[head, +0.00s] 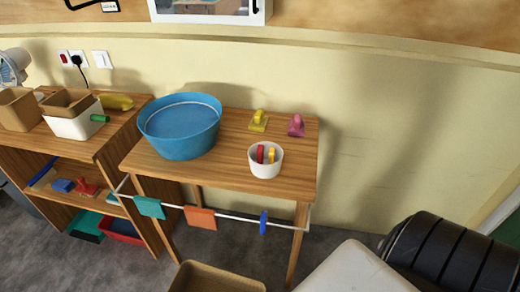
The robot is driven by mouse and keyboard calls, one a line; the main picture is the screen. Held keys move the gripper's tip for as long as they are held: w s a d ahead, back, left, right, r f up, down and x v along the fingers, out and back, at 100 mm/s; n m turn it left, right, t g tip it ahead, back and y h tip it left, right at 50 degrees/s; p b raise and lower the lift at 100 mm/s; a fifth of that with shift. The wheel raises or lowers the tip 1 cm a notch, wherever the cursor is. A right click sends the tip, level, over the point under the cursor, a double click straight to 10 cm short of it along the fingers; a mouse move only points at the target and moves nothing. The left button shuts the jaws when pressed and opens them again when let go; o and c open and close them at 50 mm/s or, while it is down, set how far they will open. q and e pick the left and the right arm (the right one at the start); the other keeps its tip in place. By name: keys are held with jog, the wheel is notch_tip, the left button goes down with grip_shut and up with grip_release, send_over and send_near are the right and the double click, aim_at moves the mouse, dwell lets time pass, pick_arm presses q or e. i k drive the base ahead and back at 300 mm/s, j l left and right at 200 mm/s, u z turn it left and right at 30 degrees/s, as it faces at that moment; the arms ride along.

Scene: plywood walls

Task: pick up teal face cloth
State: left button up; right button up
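A teal face cloth (150,207) hangs over the white rail (240,218) along the front of the wooden table, near the rail's left end. An orange cloth (200,218) hangs to its right on the same rail. Neither of my grippers shows in the head view, and nothing visible touches the teal cloth.
On the table (225,174) stand a blue basin (180,140), a white cup (265,162) with small items, and yellow (258,121) and pink (296,126) objects. A shelf unit (84,146) stands left. A brown box (215,278) lies in front; a black ribbed object (440,255) is right.

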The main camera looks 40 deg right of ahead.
aim_at(146, 206)
jog(key=k, duration=0.35)
jog(key=k+z, duration=0.1)
jog(key=z, duration=0.25)
jog(key=k+z, duration=0.1)
jog(key=z, duration=0.65)
jog(key=i+j, duration=0.1)
jog(key=j, duration=0.25)
jog(key=i+j, duration=0.15)
jog(key=j, duration=0.2)
jog(key=i+j, duration=0.1)
jog(key=j, duration=0.3)
jog(key=i+j+z, duration=0.1)
jog(key=j, duration=0.25)
jog(key=i+j, duration=0.15)
jog(key=j, duration=0.2)
jog(key=i+j, duration=0.1)
jog(key=j, duration=0.3)
